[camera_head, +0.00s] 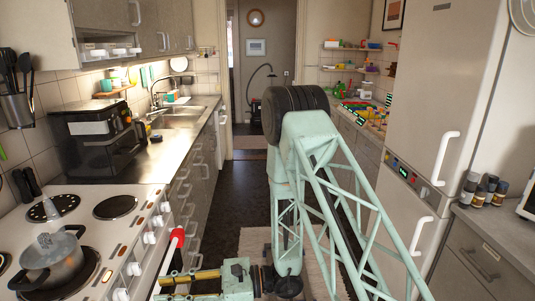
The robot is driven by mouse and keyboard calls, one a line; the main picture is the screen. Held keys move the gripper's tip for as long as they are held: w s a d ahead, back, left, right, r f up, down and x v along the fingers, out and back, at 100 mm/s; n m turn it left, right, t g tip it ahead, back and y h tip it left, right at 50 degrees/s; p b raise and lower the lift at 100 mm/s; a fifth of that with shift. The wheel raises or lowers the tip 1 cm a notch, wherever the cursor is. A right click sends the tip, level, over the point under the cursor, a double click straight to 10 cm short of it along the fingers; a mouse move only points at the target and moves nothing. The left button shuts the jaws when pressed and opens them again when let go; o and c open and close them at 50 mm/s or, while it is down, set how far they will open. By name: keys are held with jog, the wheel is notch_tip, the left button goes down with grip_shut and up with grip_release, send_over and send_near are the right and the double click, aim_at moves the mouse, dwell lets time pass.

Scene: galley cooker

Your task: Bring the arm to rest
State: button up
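My arm is pale green and latticed, and rises through the middle and lower right of the head view. My gripper (190,283) is at the bottom edge of the view, beside the cooker front, with brass-coloured rods pointing left. Its fingertips are partly cut off, so I cannot tell whether it is open or shut.
The white cooker (125,222) is at left, with a lidded pot (48,262) on its front hob. A black oven (95,140) stands on the counter behind. The fridge (440,90) and spice jars (480,190) are at right. The dark aisle floor (240,185) is open beyond my arm.

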jog(key=s+d+r+n+g+h, duration=0.25)
jog(key=s+d+r+n, duration=0.25)
jog(key=s+d+r, duration=0.4)
jog(key=s+d+r+n+g+h, duration=0.2)
jog(key=s+d+r+n+h, duration=0.3)
jog(key=r, duration=0.7)
jog(key=s+d+r+n+t+h, duration=0.1)
jog(key=s+d+r+t+h, duration=0.2)
jog(key=d, duration=0.8)
jog(key=s+d+r+n+t+h, duration=0.2)
jog(key=s+d+r+t+h, duration=0.1)
jog(key=d, duration=0.9)
jog(key=s+d+r+n+t+h, duration=0.2)
jog(key=s+d+r+t+h, duration=0.2)
jog(key=d, duration=0.8)
jog(key=shift+s+t, duration=0.45)
jog(key=shift+s, duration=0.75)
jog(key=shift+r, duration=0.1)
